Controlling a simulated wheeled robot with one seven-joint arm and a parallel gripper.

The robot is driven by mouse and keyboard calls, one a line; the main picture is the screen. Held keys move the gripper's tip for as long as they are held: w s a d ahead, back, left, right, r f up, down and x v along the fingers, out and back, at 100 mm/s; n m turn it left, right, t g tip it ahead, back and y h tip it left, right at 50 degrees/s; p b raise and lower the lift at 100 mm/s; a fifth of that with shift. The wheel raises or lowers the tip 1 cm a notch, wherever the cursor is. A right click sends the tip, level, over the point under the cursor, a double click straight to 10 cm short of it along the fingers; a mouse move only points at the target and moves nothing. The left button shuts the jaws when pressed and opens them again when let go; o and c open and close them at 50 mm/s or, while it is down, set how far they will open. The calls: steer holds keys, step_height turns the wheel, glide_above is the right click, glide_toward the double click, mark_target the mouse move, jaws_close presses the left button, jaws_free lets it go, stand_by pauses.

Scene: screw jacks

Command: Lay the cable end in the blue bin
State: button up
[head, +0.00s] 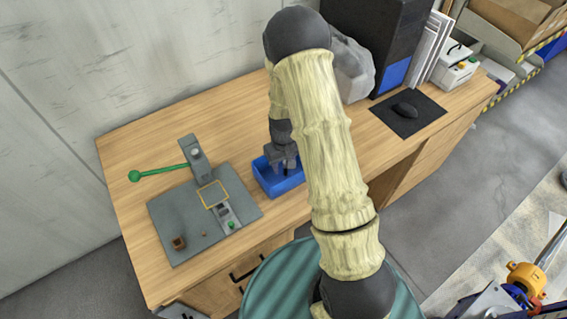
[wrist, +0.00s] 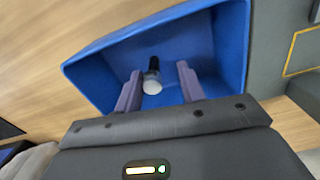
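The blue bin (head: 268,184) stands on the wooden bench. It fills the upper middle of the wrist view (wrist: 90,72). My gripper (head: 284,168) points down into the bin. In the wrist view my gripper (wrist: 159,72) has its two fingers spread inside the bin walls. A small piece with a black part and a pale round end, which looks like the cable end (wrist: 152,80), lies between the fingers. A gap shows on each side of it, so it is not gripped. It appears to be inside the bin; whether it touches the floor I cannot tell. The head view does not show it.
Left of the bin is a grey plate (head: 185,238) with a green-handled press (head: 195,160), a yellow outlined square and small parts. Behind my arm are a grey rock-like bag (head: 352,70) and a black computer case (head: 380,35). A mouse (head: 404,110) lies on a dark mat.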

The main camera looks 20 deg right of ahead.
steer(key=shift+r, duration=0.1)
step_height(320, 180, up, 12)
steer(key=shift+b, duration=0.35)
stand_by(0.4)
steer(key=shift+r, duration=0.1)
steer(key=s+r+m+t, duration=0.1)
steer(key=s+r, duration=0.3)
steer(key=s, duration=0.3)
steer(key=s+r+m+t, duration=0.1)
steer(key=s+r, duration=0.3)
steer(key=s, duration=0.3)
steer(key=shift+s+t, duration=0.3)
steer(key=shift+s, duration=0.05)
